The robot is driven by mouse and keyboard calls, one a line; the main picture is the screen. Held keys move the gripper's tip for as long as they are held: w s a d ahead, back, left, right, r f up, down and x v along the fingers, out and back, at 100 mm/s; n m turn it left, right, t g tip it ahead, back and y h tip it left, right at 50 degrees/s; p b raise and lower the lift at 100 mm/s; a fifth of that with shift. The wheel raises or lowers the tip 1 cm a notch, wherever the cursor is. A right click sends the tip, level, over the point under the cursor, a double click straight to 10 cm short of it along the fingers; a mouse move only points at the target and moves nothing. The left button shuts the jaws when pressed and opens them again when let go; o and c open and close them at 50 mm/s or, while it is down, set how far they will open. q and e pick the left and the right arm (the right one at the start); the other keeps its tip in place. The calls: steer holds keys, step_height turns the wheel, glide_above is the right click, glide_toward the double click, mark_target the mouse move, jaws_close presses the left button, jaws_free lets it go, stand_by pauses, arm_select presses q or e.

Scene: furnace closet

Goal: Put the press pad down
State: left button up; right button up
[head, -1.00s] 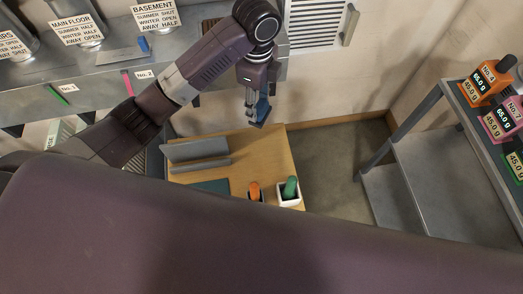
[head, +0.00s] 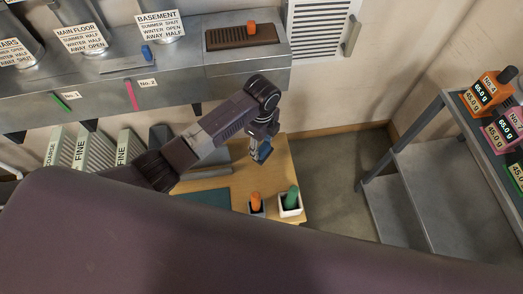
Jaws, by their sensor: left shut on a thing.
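My left gripper (head: 259,146) hangs over the right part of a wooden table, pointing down. The fingers hide part of the piece. Whether its lower edge touches the table is hard to tell. The wooden table (head: 279,168) has bare wood around and to the right of the gripper. My right gripper is not in view.
At the table's front stand a white holder (head: 291,211) with a green-handled item and a small holder with an orange-handled item (head: 255,201). A teal mat (head: 208,198) lies left of them. A metal duct (head: 215,82) runs behind; a grey shelf (head: 425,150) stands right.

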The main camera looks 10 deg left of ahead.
mark_target(262, 147)
arm_select(q)
step_height(262, 147, down, 4)
steer(key=shift+r, duration=0.1)
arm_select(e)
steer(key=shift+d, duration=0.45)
arm_select(q)
steer(key=shift+f, duration=0.2)
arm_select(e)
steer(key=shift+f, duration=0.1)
arm_select(q)
steer(key=shift+f, duration=0.15)
steer(key=o, duration=1.3)
steer(key=shift+r, duration=0.6)
step_height(262, 147, up, 11)
steer(key=shift+r, duration=0.15)
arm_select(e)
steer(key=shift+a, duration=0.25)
